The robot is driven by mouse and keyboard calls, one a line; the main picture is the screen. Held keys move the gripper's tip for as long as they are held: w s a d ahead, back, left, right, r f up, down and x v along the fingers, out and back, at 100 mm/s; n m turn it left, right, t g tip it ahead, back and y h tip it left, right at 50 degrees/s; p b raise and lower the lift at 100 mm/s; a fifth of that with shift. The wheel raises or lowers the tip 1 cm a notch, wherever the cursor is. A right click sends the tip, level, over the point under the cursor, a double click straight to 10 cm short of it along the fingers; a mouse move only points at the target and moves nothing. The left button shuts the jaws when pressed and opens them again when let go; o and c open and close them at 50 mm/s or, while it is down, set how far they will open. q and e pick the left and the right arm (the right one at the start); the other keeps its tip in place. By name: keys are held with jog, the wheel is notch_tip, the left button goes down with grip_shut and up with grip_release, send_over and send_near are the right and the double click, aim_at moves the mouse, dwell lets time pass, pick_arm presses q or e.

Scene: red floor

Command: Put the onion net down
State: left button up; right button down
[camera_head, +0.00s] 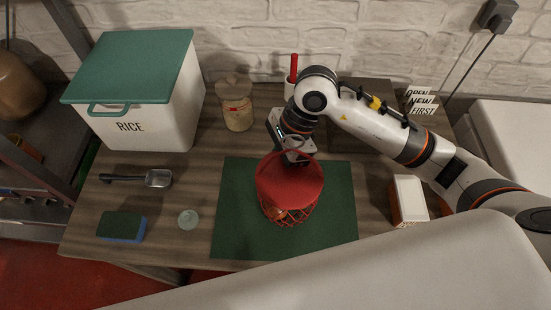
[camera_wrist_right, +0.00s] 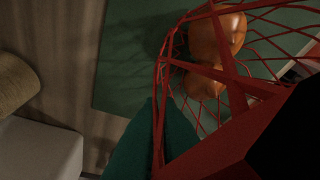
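The onion net (camera_head: 290,185) is a red mesh bag with a solid red top, over the green mat (camera_head: 238,235) on the wooden table. Brown onions show through the mesh, also in the right wrist view (camera_wrist_right: 228,38). My right gripper (camera_head: 298,158) is at the top of the net, at its back edge. In the right wrist view, red straps of the net run up into the dark gripper, which appears shut on them. The fingertips are mostly hidden. I cannot tell whether the net's bottom touches the mat. My left gripper is not in view.
A white rice bin (camera_head: 150,125) with a teal lid stands at the back left, a jar (camera_head: 236,112) beside it. A metal scoop (camera_head: 157,178), sponge (camera_head: 122,226) and small glass disc (camera_head: 188,219) lie left of the mat. A white-topped box (camera_head: 410,198) stands right.

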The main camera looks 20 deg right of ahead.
jog(key=c, duration=1.6)
grip_release()
jog(key=b+v, duration=0.1)
jog(key=v, duration=1.1)
jog(key=shift+r, duration=0.1)
